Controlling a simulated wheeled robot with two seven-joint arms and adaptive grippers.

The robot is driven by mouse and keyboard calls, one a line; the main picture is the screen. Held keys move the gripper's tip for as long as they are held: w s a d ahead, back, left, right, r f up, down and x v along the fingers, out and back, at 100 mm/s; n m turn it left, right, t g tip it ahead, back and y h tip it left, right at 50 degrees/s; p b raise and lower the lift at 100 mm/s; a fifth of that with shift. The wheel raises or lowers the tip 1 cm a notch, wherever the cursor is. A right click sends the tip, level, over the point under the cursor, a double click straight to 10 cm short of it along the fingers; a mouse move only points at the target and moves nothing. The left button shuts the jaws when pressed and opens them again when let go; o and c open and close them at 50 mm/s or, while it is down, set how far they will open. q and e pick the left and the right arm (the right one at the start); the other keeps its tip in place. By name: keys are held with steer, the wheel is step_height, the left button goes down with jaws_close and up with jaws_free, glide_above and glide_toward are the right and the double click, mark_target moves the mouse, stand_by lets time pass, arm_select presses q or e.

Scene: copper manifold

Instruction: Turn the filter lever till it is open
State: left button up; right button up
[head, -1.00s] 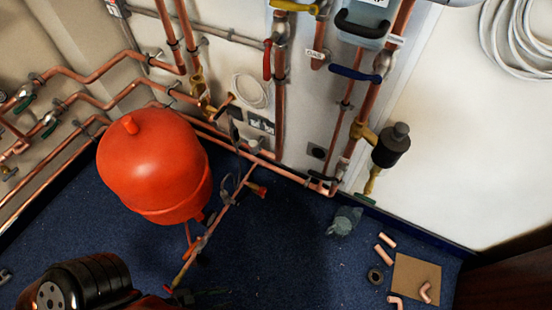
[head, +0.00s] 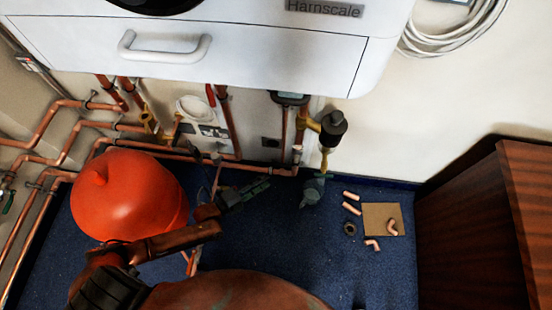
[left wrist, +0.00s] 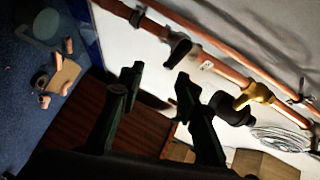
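A black lever (left wrist: 178,50) sits on a copper pipe in the left wrist view, beside a small white tag. It sticks out across the pipe. The black filter body (head: 332,126) with brass fittings hangs on the wall pipes in the head view. It also shows in the left wrist view (left wrist: 230,108), with a brass fitting (left wrist: 255,95) beside it. My left gripper (head: 245,192) is low, left of the filter in the head view. Its two fingers (left wrist: 157,82) are apart and empty in the left wrist view, apart from the lever. My right gripper is out of view.
A red tank (head: 125,200) stands at the left. A white boiler (head: 220,50) hangs above the pipes. A grey-green object (head: 312,190), copper pieces and cardboard (head: 378,213) lie on the blue floor. A wooden cabinet (head: 470,240) stands at the right.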

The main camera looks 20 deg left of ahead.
mark_target(278, 165)
arm_select(q)
steer(key=shift+m, duration=0.5)
steer(key=w, duration=0.3)
steer(key=w+d+b, duration=0.1)
steer(key=w, duration=0.2)
steer(key=w+d+b, duration=0.1)
steer(key=w, duration=0.2)
steer(key=shift+d+r, duration=0.2)
steer(key=shift+r, duration=0.15)
steer(key=shift+w+d+r+b, duration=0.1)
steer(key=shift+w+d+b, duration=0.2)
steer(key=shift+w, duration=0.05)
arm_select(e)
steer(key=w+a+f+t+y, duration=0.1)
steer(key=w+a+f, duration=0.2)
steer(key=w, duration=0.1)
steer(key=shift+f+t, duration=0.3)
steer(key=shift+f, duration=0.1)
arm_select(q)
steer(key=shift+c, duration=0.3)
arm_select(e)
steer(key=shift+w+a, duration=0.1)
arm_select(q)
jaws_close()
